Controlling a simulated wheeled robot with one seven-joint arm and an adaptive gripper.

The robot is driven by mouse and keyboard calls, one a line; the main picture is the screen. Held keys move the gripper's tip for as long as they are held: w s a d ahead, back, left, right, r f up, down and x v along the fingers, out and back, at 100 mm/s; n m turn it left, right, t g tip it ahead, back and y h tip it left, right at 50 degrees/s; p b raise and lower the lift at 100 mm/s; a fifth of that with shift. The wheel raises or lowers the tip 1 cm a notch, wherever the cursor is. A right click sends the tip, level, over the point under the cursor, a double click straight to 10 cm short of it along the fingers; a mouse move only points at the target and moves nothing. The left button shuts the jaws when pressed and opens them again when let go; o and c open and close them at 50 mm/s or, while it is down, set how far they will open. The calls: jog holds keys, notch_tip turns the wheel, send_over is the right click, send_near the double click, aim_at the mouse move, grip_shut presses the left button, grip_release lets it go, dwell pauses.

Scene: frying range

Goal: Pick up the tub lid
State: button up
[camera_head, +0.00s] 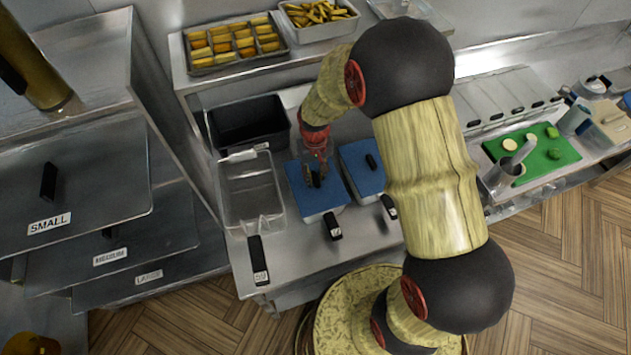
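Two tubs with blue lids stand side by side on the steel counter. The left blue lid (330,196) lies flat on its tub, with a small dark knob on top partly hidden by my gripper. The right blue lid (358,180) has a dark knob and is partly covered by my arm. My gripper (315,180) points down over the left lid, with its fingertips at or close to the knob. The fingers are small and dark here, so I cannot tell whether they are open or shut on the knob.
A shelf at the back holds a tray of fried pieces (233,43) and a fries tray (318,14). A green cutting board (545,162) is at right.

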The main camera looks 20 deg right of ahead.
grip_shut()
jog(key=shift+r, duration=0.15)
dwell(0.4)
